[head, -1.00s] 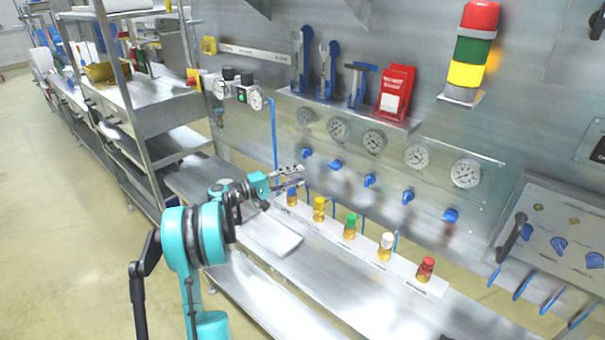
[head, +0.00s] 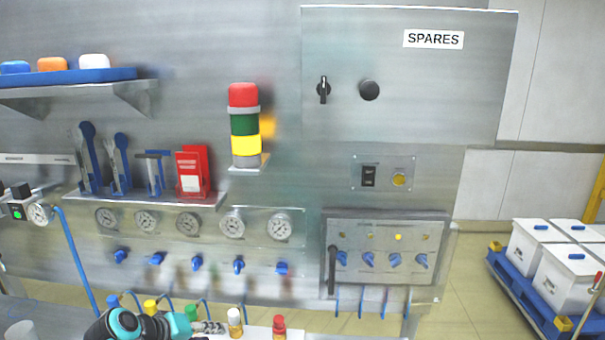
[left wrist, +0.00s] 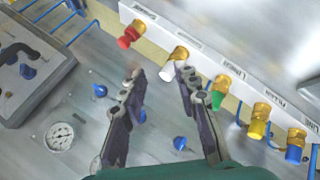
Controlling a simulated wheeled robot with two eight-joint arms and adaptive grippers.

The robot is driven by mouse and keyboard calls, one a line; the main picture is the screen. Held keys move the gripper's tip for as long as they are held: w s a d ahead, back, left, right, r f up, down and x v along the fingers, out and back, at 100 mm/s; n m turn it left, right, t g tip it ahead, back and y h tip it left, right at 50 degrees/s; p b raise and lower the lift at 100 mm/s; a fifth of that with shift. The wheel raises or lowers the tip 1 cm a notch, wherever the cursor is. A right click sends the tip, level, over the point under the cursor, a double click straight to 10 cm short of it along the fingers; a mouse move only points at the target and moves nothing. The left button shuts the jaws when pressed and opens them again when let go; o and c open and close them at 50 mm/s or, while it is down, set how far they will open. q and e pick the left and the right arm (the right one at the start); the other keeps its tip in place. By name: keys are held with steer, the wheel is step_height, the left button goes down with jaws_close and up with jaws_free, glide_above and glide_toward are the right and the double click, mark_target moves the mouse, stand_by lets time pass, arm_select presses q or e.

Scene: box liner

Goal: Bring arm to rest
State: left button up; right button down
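My left arm shows low in the head view, with its gripper (head: 212,327) at the bottom edge, next to the white-capped fitting (head: 235,322). In the left wrist view the left gripper (left wrist: 160,82) has its two fingers spread apart with nothing between them. The white-capped fitting also shows just beyond the fingertips (left wrist: 173,64), with the red-capped fitting (left wrist: 130,35) and the green-capped fitting (left wrist: 218,95) to either side. I cannot tell whether a fingertip touches anything. My right gripper is in neither view.
A white rail (left wrist: 205,60) carries the capped fittings. Behind are a steel wall panel with gauges (head: 233,222), blue valve knobs (head: 197,263) and a control box (head: 385,255) with blue hoses. A signal tower (head: 245,125) stands out from the wall. White crates on a blue pallet (head: 530,290) stand right.

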arm_select(q)
steer(key=s+d+f+m+y, duration=0.2)
steer(key=s+f+m, duration=0.1)
steer(key=s, duration=0.5)
steer(key=s+d+f+m+y, duration=0.1)
steer(key=s+f+m+y, duration=0.1)
steer(key=s, duration=0.6)
steer(key=shift+d+f+m, duration=0.4)
steer(key=shift+f+m, duration=0.1)
